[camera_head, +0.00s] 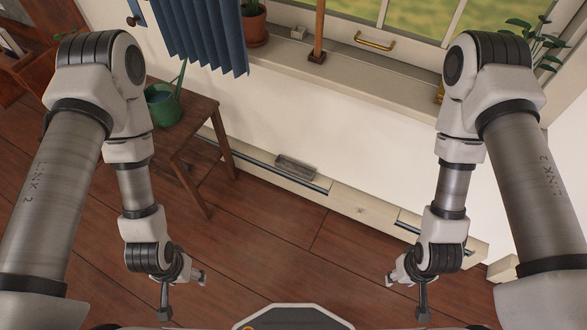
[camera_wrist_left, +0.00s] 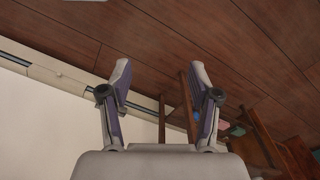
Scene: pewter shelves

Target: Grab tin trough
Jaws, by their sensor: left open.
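A small grey metal trough-like box (camera_head: 296,168) sits at the foot of the white wall, on or against the baseboard strip, in the head view; I take it for the tin trough. I cannot make it out in the left wrist view. My left gripper (camera_head: 184,293) is open and empty, low over the floor, left of and nearer than the trough. Its two spread fingers also show in the left wrist view (camera_wrist_left: 160,85) with nothing between them. My right gripper (camera_head: 406,294) hangs low at the right, its fingers apart and empty, well away from the trough.
A wooden stool (camera_head: 192,125) carrying a green watering can (camera_head: 162,104) stands left of the trough. A blue curtain (camera_head: 203,35) hangs above. The window sill (camera_head: 375,80) juts out above the wall. The wooden floor (camera_head: 290,240) in front is clear.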

